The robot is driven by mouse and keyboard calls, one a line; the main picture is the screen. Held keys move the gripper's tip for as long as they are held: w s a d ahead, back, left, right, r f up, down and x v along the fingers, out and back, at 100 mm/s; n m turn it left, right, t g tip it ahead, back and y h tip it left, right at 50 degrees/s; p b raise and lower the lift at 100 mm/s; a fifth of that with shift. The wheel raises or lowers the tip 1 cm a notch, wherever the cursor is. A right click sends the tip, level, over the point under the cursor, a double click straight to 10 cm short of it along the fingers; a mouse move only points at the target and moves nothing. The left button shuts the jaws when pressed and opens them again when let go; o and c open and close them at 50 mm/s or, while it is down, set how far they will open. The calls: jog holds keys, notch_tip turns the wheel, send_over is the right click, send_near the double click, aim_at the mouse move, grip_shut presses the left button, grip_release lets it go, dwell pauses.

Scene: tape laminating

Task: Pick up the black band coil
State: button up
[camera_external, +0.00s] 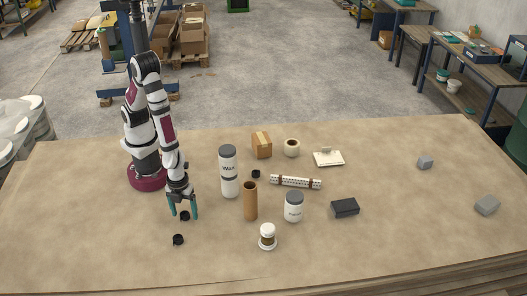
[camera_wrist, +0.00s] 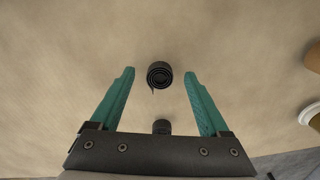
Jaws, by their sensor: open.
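Several small black band coils lie on the table. In the external view one coil (camera_external: 185,216) is between and below the teal fingers, another (camera_external: 178,239) lies nearer the front edge, and a third (camera_external: 256,174) sits by the white Wax bottle. My gripper (camera_external: 183,210) points down, open and empty. In the wrist view, a spiral-wound coil (camera_wrist: 160,76) with a loose end appears between the fingertips, touching neither. A second dark coil (camera_wrist: 161,127) shows near the gripper's body, partly hidden by it.
To the right stand the Wax bottle (camera_external: 229,172), a brown tube (camera_external: 250,201), a white jar (camera_external: 293,207) and a small lidded jar (camera_external: 267,236). The table's front left is clear.

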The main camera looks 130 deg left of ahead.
grip_shut()
dwell(0.3)
jog(key=shift+r, duration=0.1)
